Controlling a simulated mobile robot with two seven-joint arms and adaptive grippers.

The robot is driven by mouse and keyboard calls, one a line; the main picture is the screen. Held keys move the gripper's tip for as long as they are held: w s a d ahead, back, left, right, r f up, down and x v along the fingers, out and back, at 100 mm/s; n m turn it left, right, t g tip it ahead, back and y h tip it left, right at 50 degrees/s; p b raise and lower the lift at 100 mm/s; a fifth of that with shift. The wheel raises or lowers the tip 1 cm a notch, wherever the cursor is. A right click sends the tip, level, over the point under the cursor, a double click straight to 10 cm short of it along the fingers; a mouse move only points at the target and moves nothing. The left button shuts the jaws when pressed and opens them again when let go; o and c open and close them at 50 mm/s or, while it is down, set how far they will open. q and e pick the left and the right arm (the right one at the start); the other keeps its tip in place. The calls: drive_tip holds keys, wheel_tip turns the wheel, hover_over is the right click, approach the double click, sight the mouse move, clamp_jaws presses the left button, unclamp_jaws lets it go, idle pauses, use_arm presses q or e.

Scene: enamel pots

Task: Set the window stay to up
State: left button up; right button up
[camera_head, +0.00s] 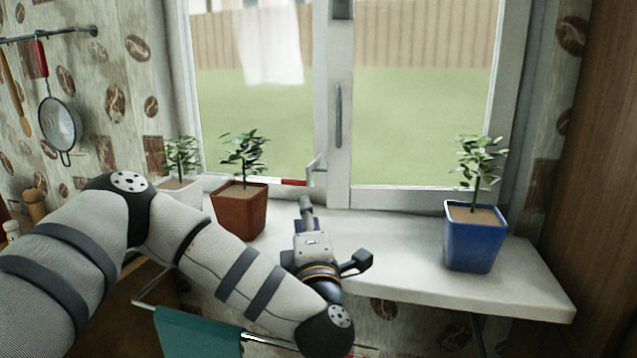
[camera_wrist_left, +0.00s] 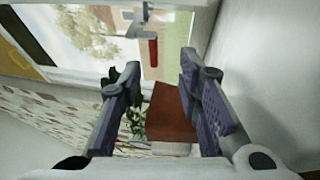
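The window stay (camera_head: 314,173) is a pale metal piece at the foot of the window's middle post. Its red handle (camera_head: 293,182) points left, lying roughly level. In the left wrist view the red handle (camera_wrist_left: 153,52) and the metal bracket (camera_wrist_left: 138,22) show beyond the fingertips. My left gripper (camera_head: 305,203) is over the sill, just below and in front of the stay. In the wrist view my left gripper (camera_wrist_left: 160,64) has its fingers spread, with nothing held between them. It appears apart from the handle. My right gripper is not in view.
A brown pot (camera_head: 240,209) with a plant stands close left of my left gripper, a white pot (camera_head: 181,192) behind it. A blue pot (camera_head: 474,237) stands at the right. The sill (camera_head: 400,240) between is clear. A teal towel (camera_head: 198,335) hangs below.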

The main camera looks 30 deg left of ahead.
sight(297, 184)
use_arm(q)
drive_tip(key=shift+a+r, duration=0.3)
drive_tip(key=x, duration=1)
drive_tip(key=shift+a+r+b, duration=0.2)
drive_tip(key=shift+a+b, duration=0.1)
drive_tip(key=shift+a, duration=0.05)
clamp_jaws()
